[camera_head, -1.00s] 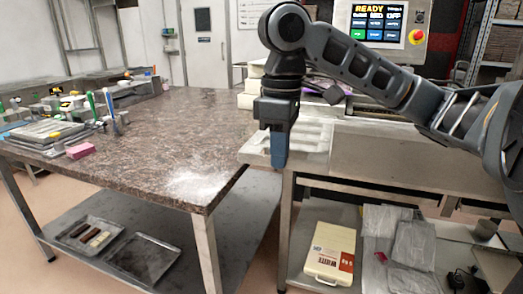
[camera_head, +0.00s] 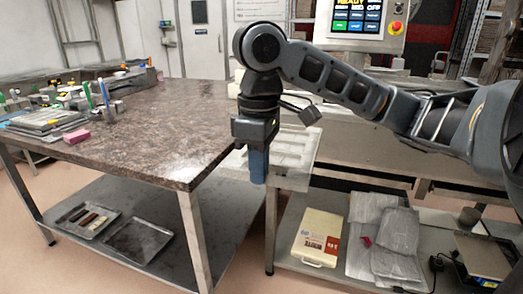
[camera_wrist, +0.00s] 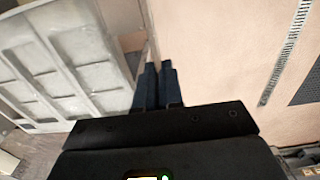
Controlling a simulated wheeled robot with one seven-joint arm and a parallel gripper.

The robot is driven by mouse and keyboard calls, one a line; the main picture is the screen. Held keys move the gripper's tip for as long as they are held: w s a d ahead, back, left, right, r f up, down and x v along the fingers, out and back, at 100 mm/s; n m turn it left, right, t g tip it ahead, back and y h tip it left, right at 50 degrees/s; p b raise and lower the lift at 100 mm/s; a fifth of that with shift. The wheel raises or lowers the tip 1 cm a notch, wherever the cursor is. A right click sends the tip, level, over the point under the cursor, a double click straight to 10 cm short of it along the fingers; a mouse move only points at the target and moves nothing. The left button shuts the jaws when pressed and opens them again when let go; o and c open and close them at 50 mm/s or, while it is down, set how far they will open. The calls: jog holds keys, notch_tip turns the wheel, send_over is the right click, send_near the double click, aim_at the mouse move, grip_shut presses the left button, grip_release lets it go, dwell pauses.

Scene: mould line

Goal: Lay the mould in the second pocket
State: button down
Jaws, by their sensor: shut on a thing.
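The mould is a pale, translucent tray with rectangular cavities (camera_head: 294,150). In the head view it sits behind and to the right of my gripper (camera_head: 256,180), partly hidden by it, at the near left end of the machine bench. In the wrist view the mould (camera_wrist: 72,42) fills the left side, and its right edge runs up to the blue fingers of my gripper (camera_wrist: 157,85). The fingers are close together, shut on the mould's edge. Their exact contact is hard to see. I cannot make out the second pocket in either view.
A speckled stone table (camera_head: 160,130) stands left, with tools and a pink block (camera_head: 77,135) at its far left. A control screen (camera_head: 357,15) is at the back. A white box (camera_head: 320,238) and clear bags (camera_head: 385,235) lie on the lower shelf. Open floor shows between.

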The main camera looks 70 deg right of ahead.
jog(key=w+a+f, duration=0.9)
jog(key=a+f, duration=0.2)
jog(key=f, duration=0.1)
jog(key=w+a+f, duration=0.9)
jog(key=a+f, duration=0.2)
jog(key=f, duration=0.2)
jog(key=shift+w+f, duration=0.15)
jog(key=shift+w, duration=0.25)
jog(key=shift+d+m, duration=0.1)
jog(key=shift+m, duration=0.2)
